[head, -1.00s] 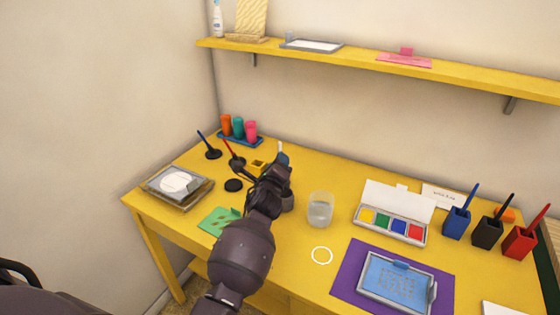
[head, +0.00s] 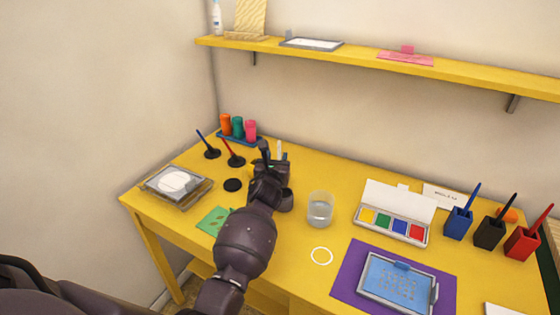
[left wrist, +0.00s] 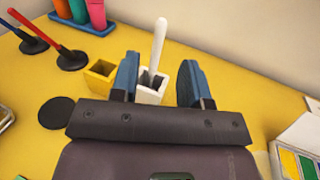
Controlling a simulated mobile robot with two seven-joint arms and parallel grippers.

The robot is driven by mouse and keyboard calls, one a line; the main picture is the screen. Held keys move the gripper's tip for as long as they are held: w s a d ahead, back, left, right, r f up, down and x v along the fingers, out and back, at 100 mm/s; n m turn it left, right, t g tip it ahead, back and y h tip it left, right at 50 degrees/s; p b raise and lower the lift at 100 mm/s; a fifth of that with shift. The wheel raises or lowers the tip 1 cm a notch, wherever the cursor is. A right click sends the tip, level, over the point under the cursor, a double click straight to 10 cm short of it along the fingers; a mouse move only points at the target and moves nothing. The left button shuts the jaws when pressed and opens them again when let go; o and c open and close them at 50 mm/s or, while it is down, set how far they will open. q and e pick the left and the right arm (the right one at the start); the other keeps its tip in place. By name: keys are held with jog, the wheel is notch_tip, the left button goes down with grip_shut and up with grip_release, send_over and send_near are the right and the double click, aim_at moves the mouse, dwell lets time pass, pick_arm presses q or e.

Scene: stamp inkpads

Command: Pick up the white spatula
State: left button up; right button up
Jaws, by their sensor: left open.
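The white spatula (left wrist: 159,46) stands upright in a small white square holder (left wrist: 150,95) in the left wrist view. In the head view its pale handle (head: 280,150) shows just behind my left gripper, and its lower part is hidden. My left gripper (left wrist: 157,75) is open and empty, its two blue-grey fingers pointing toward the holder, with the spatula between them in the picture. I cannot tell the exact depth gap. In the head view my left gripper (head: 271,160) covers the holder. My right gripper is not in view.
A yellow square holder (left wrist: 100,78) stands beside the white one. Blue and red stick tools (head: 232,156) on black bases stand to the left, near a rack of coloured tubes (head: 238,129). A glass of water (head: 320,209) and a paint box (head: 393,225) stand to the right.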

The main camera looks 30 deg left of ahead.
aim_at(279, 148)
pick_arm(q)
jog(key=shift+x, duration=1.1)
jog(key=b+x, duration=0.1)
jog(key=x, duration=0.2)
jog(key=shift+w+a, duration=0.2)
jog(key=shift+w, duration=0.1)
jog(key=shift+w+a+r, duration=0.1)
jog(key=shift+w, duration=0.15)
grip_shut()
